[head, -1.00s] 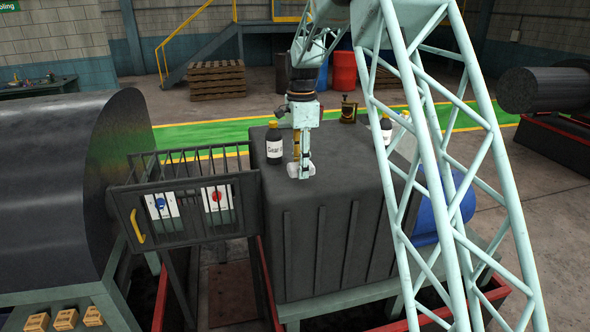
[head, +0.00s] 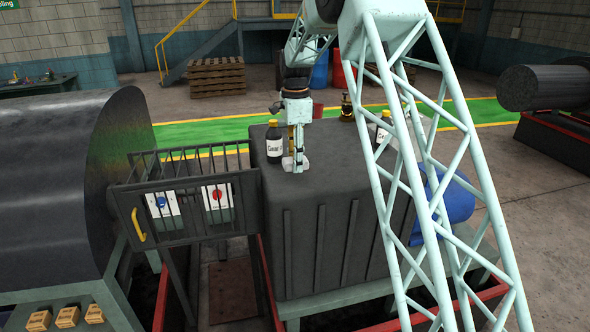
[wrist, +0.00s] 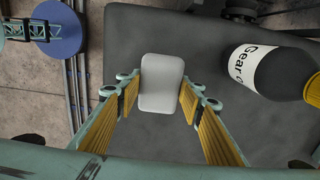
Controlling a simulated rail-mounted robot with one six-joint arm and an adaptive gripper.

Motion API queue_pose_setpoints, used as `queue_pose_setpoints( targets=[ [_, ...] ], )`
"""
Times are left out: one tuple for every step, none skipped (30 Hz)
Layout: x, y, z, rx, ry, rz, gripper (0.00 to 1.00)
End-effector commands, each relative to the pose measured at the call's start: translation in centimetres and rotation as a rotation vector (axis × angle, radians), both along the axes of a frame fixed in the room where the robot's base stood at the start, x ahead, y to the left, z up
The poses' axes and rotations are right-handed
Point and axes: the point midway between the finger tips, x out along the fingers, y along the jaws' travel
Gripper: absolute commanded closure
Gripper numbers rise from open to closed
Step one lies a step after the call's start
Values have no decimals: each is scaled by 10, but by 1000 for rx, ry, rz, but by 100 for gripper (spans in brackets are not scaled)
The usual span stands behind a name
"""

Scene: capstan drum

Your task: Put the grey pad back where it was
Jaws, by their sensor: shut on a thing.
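The grey pad (wrist: 161,83) is a light, rounded block between the two yellow-lined fingers of my gripper (wrist: 160,95) in the wrist view. My gripper is shut on it. In the head view my gripper (head: 294,165) points down at the top of the dark box-shaped housing (head: 335,150), near its left side. The pad (head: 296,164) shows there as a small pale shape at the fingertips, low over the housing top. I cannot tell whether it touches the surface.
A black gear oil bottle (head: 274,142) with a yellow cap stands just left of my gripper; it also shows in the wrist view (wrist: 284,72). A barred guard (head: 185,195) adjoins the housing's left side.

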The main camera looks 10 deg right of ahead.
Motion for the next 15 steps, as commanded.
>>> queue_pose_setpoints(
  targets=[
    [2, 1, -1, 0, 0, 0, 75],
    [1, 1, -4, 0, 2, 0, 75],
    [1, 1, -8, 0, 3, 0, 75],
    [1, 1, -10, 0, 3, 0, 75],
    [1, 1, -13, 0, 3, 0, 75],
    [1, 1, -16, 0, 2, 0, 75],
    [1, 1, -19, 0, 1, 0, 75],
    [1, 1, -22, 0, 2, 0, 75],
    [1, 0, -26, 0, 3, 0, 75],
    [1, 0, -28, 0, 2, 0, 75],
    [1, 0, -30, 0, 1, 0, 75],
    [1, 0, -32, 0, 1, 0, 75],
    [2, 0, -33, 0, 0, 0, 75],
    [2, 0, -34, 0, 0, 0, 75],
    [2, 0, -35, 0, 0, 0, 75]
  ],
)
